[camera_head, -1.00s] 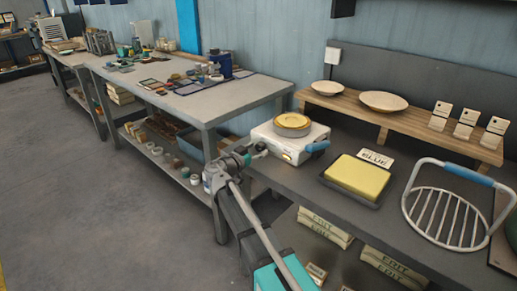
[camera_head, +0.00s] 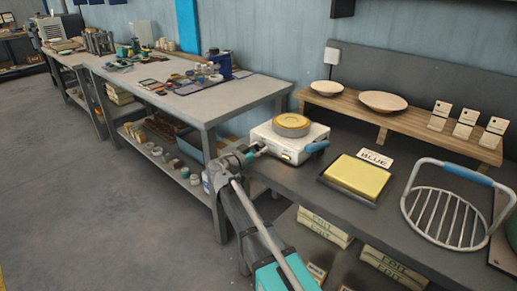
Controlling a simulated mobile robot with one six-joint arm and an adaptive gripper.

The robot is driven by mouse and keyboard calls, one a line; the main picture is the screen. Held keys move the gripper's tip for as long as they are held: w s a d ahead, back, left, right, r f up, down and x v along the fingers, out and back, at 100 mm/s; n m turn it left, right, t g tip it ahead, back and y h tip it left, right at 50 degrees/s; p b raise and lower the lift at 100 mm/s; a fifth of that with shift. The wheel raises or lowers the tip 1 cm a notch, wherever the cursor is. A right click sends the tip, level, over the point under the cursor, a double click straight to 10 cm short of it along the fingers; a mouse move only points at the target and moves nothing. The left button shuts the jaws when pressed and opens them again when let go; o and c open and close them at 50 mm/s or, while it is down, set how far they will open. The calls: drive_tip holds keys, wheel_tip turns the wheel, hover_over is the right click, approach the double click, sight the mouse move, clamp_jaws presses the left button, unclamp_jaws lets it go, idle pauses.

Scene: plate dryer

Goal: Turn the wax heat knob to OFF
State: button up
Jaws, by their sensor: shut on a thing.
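A white hotplate unit (camera_head: 283,139) stands at the left end of the dark workbench. A round pot of yellow wax (camera_head: 291,121) sits on top of it. My gripper (camera_head: 261,147) is at the unit's left front side, at the end of my arm. It is shut on a small part there, which I take to be the heat knob. The knob itself is hidden by the fingers, and its setting cannot be read.
A yellow sponge in a dark tray (camera_head: 347,196), a "BLUE" card (camera_head: 376,158) and a wire rack (camera_head: 446,217) stand to the right. A wooden shelf (camera_head: 341,104) holds two bowls. A grey table (camera_head: 228,95) stands at the left.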

drive_tip(key=shift+n, duration=0.8)
drive_tip(key=o, duration=1.1)
drive_tip(key=shift+o, duration=0.2)
drive_tip(key=shift+s, duration=0.1)
drive_tip(key=v, duration=1.2)
